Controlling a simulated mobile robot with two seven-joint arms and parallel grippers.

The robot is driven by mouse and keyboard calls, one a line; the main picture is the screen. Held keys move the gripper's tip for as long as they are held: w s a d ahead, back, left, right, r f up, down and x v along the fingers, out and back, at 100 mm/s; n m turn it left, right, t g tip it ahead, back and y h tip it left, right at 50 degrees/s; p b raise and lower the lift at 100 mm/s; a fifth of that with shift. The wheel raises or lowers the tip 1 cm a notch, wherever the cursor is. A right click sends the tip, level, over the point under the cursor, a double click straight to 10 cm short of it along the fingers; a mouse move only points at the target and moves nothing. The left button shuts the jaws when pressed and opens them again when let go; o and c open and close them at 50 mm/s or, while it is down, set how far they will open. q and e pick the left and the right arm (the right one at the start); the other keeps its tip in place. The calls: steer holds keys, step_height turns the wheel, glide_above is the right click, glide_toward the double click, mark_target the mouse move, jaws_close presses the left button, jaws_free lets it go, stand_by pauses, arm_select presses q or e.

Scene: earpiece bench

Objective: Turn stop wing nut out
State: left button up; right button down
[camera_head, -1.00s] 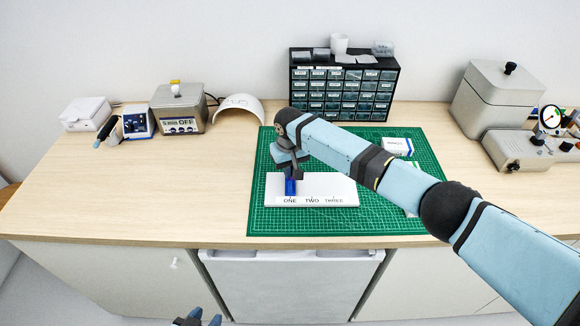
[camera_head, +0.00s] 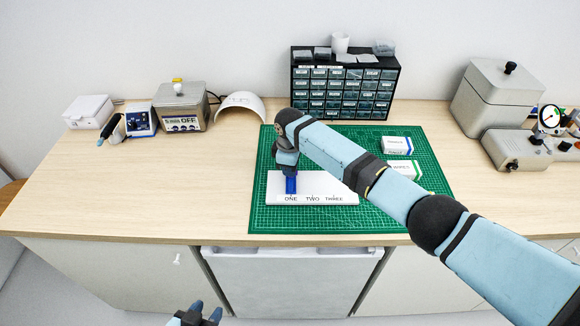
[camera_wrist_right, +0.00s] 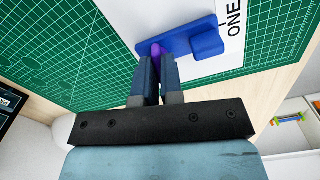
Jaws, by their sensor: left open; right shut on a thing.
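A blue fixture (camera_head: 291,185) stands on the white board over the label ONE. In the right wrist view the blue fixture (camera_wrist_right: 205,43) has a raised block, and a small purple piece (camera_wrist_right: 157,50) sits at its end. My right gripper (camera_head: 289,172) reaches down over the fixture. In the right wrist view its fingers (camera_wrist_right: 158,66) are closed on the purple piece, which looks like the wing nut; its shape is mostly hidden between them. My left gripper (camera_head: 205,312) is open and empty at the bottom edge of the head view, in front of the bench.
The white board (camera_head: 325,188) marked ONE, TWO, THREE lies on the green cutting mat (camera_head: 275,222). Two small boxes (camera_head: 397,145) lie at the mat's right. A drawer cabinet (camera_head: 345,90) stands behind.

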steer(key=n, duration=0.4)
steer(key=shift+s+f+n, duration=0.1)
steer(key=shift+n, duration=0.2)
steer(key=n, duration=0.5)
steer(key=shift+s+d, duration=0.1)
steer(key=n, duration=0.3)
steer(key=n+b, duration=0.1)
steer(key=n, duration=0.1)
steer(key=shift+s+d+f+n, duration=0.1)
steer(key=shift+f+n, duration=0.05)
steer(key=shift+n, duration=0.25)
steer(key=shift+s+n+b, duration=0.1)
steer(key=shift+n+b, duration=0.5)
steer(key=shift+n, duration=2)
